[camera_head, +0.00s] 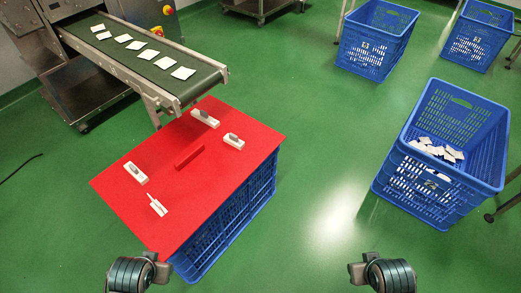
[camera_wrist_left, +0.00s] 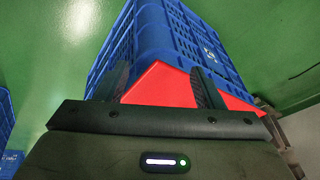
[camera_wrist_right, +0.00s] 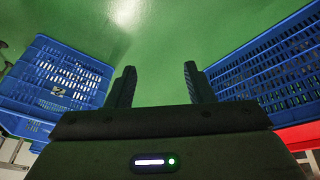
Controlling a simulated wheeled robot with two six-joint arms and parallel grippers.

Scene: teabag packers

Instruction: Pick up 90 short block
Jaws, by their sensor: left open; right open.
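A red board (camera_head: 120,190) lies on top of a blue crate (camera_head: 232,215). On it are a red bar (camera_head: 189,157) in the middle and several small white pieces with grey parts: one at the back (camera_head: 205,118), one at the right (camera_head: 233,141), one at the left (camera_head: 136,172) and a thinner, angled one near the front (camera_head: 157,206). I cannot tell which is the 90 short block. My left gripper (camera_wrist_left: 160,68) is open, with the red board and crate beyond its fingers. My right gripper (camera_wrist_right: 160,68) is open and empty over green floor.
A conveyor (camera_head: 140,62) with several white teabags ends just behind the red board. A blue crate with white packets (camera_head: 435,195) stands at the right; two more crates (camera_head: 375,40) (camera_head: 477,38) stand behind. Green floor between them is clear.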

